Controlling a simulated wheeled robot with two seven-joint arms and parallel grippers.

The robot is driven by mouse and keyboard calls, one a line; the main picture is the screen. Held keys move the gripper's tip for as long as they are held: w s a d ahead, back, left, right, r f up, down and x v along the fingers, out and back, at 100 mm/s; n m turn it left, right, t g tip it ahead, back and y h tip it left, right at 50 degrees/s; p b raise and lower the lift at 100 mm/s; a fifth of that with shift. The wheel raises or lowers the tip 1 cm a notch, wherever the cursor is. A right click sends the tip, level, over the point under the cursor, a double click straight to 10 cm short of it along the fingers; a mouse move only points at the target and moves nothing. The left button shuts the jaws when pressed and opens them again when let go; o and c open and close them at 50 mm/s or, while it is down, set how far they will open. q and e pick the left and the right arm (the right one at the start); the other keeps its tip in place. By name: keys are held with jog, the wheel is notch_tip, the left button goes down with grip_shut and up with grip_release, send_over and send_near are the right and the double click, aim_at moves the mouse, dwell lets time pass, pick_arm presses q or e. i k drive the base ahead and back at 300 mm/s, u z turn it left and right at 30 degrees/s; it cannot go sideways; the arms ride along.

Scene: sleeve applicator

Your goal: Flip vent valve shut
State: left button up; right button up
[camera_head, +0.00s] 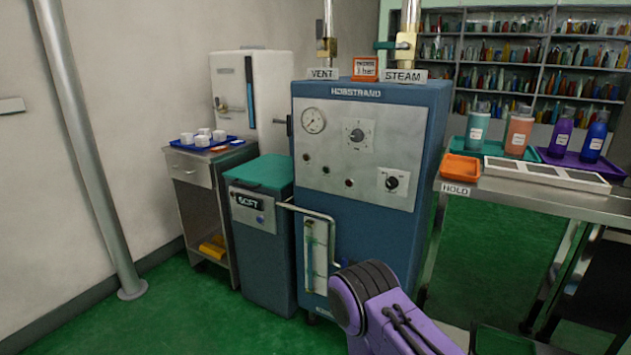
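The blue boiler cabinet (395,240) stands in the middle. A VENT label (323,74) sits on its top left, under a vertical pipe with a brass valve body (327,46). A dark upright piece (319,29) shows beside that pipe; I cannot tell if it is the vent lever. A STEAM label (404,76) sits to the right, under a brass valve (405,42) with a teal lever pointing left. A purple link of my arm shows at the bottom, in front of the cabinet. Neither gripper is in view.
An orange sign (365,69) stands between the labels. A teal-lidded box (259,215) marked SOFT and a bent pipe (318,212) are at the cabinet's left front. A steel table (510,192) with bottles and trays is on the right. Green floor is clear at lower left.

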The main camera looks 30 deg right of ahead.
aim_at(318, 22)
jog(key=u, duration=0.05)
jog(key=i, duration=0.9)
jog(key=z, duration=0.35)
